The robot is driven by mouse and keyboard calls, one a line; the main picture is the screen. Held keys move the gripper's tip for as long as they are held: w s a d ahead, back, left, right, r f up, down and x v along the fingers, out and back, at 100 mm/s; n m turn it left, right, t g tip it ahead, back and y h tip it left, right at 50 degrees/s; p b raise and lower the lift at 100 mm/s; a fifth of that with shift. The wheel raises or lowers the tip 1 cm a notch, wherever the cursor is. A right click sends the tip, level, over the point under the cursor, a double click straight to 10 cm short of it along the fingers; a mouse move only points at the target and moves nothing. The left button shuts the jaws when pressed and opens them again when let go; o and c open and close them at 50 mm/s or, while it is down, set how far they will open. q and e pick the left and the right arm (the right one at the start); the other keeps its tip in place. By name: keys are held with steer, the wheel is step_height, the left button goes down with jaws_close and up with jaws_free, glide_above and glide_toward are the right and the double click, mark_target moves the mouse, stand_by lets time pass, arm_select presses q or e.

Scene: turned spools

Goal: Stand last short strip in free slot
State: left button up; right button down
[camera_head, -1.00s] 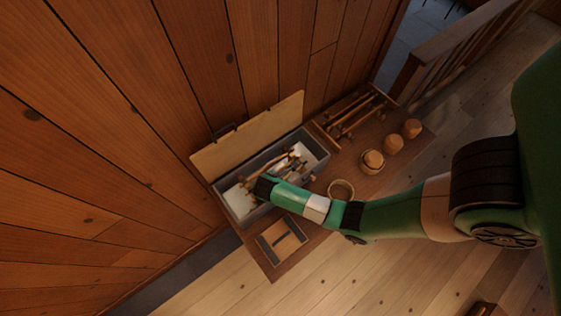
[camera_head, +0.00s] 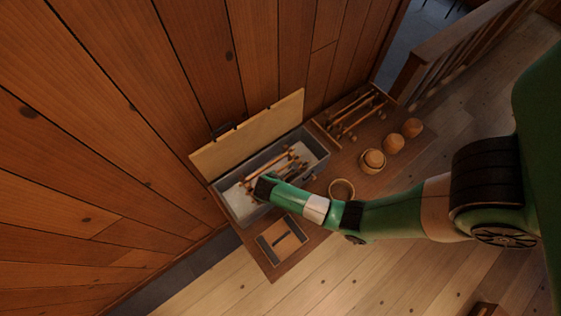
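A grey open box (camera_head: 316,155) with a tan lid (camera_head: 250,135) tilted up against the wall stands on a small wooden table. Several slim wooden pieces with knobbed ends (camera_head: 279,163) lie in it on a pale floor. I cannot tell which of them is a short strip, and no free slot can be made out. My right arm comes in from the right, and its gripper (camera_head: 262,188) is over the near side of the box. Its fingers are too small and dark to read. My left gripper is not in view.
A shallow tray (camera_head: 268,243) with dark panels and a light bar is at the table's front. A wooden ring (camera_head: 341,190), round turned pieces (camera_head: 393,144) and a rack of rods (camera_head: 355,114) are on the right. The plank wall is close behind the box.

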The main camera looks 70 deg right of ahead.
steer(key=shift+f, duration=0.2)
stand_by(0.6)
steer(key=c, duration=1.1)
jaws_free()
steer(key=shift+o, duration=0.9)
steer(key=shift+w+d, duration=0.1)
steer(key=shift+c, duration=1.1)
steer(key=o, duration=0.4)
steer(key=shift+c, duration=0.2)
